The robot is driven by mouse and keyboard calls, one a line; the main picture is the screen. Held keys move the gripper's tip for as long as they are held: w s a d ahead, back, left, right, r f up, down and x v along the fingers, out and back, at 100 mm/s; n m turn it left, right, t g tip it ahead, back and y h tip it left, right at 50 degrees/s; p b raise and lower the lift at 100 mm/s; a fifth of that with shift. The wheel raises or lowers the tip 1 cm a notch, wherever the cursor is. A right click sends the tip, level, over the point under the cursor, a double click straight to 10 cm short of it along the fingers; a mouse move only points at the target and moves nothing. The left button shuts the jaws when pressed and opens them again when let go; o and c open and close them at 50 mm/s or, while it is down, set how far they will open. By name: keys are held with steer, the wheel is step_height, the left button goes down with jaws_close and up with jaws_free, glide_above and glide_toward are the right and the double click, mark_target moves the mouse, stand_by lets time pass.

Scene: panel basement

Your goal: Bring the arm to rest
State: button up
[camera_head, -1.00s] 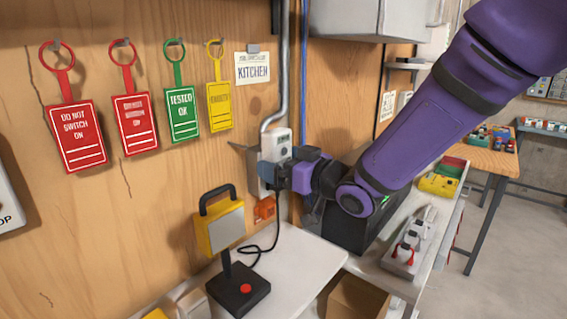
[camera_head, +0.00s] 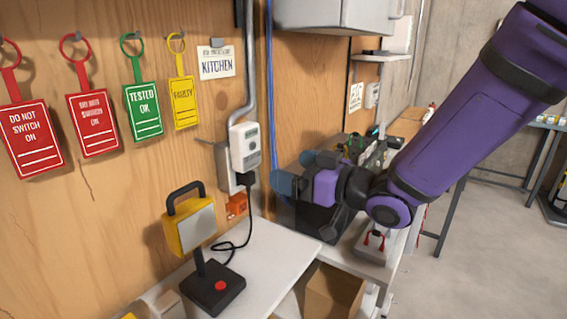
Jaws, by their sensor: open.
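My arm, purple with black joints, reaches in from the upper right. My gripper (camera_head: 284,174) is at its left end, with blue-tinted fingers held apart and nothing visible between them. It is in front of the black box on the bench and to the right of the white meter (camera_head: 245,147) on the wooden panel. A gap shows between the gripper and the meter. The black plug (camera_head: 245,179) sits at the foot of the meter, with its cord hanging down to the white shelf.
Red, green and yellow tags (camera_head: 143,111) hang on the panel at left. A cardboard box (camera_head: 333,290) is below. Open floor (camera_head: 480,250) lies at right.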

steer(key=d+r+m+t+h, duration=0.15)
steer(key=d+m+h, duration=0.35)
steer(key=d, duration=0.6)
steer(key=d+r+m+t+h, duration=0.1)
steer(key=d+r+m+h, duration=0.15)
steer(key=d+h, duration=0.65)
steer(key=s+d+m+g, duration=0.2)
steer(key=s+d, duration=0.3)
steer(key=s, duration=0.5)
steer(key=s+d+m+g+h, duration=0.1)
steer(key=s+d+g, duration=0.3)
steer(key=s, duration=0.6)
steer(key=shift+d+r+m, duration=0.35)
steer(key=shift+d+m, duration=0.3)
steer(key=shift+d, duration=0.55)
steer(key=shift+g, duration=0.25)
